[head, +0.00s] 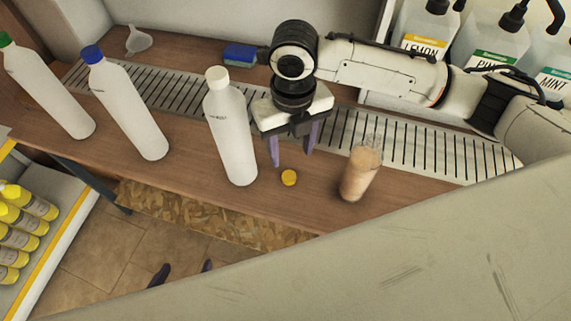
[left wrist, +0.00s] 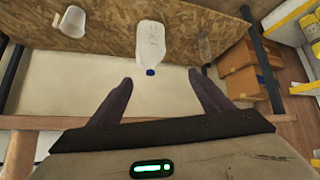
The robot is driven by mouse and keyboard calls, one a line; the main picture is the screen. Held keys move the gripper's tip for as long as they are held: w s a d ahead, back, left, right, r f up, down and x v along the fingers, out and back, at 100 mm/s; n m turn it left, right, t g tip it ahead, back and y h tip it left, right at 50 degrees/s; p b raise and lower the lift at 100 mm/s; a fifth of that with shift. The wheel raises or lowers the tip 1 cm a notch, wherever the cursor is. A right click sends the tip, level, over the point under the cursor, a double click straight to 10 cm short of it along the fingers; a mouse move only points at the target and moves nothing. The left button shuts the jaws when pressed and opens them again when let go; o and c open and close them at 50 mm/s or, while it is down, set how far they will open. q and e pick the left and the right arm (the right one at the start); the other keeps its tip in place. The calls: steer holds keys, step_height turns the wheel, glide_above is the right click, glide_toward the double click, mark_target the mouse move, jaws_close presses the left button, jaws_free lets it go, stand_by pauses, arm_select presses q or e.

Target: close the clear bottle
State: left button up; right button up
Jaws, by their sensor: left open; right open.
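The clear bottle (head: 360,174) stands on the brown counter, right of the middle in the head view. It is see-through with a brownish tint, and no cap shows on its top. A yellow cap (head: 289,178) lies on the counter to its left. My right gripper (head: 292,158) points down with its fingers apart, just behind the cap in the picture and left of the clear bottle. Nothing shows between its fingers.
White bottles with white (head: 231,130), blue (head: 125,108) and green (head: 45,90) caps stand to the left. A slotted drain strip (head: 420,145) runs behind. A blue sponge (head: 240,53) and funnel (head: 138,40) lie at the back. A blue-capped jug (left wrist: 150,42) shows beyond my left gripper.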

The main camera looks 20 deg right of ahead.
glide_above(289, 176)
steer(key=f, duration=0.4)
steer(key=shift+s+d+f, duration=0.1)
steer(key=shift+s+f, duration=0.25)
steer(key=shift+w+f, duration=0.2)
steer(key=shift+f, duration=1.25)
steer(key=shift+w+f, duration=0.15)
steer(key=shift+f, duration=1.25)
steer(key=c, duration=1.1)
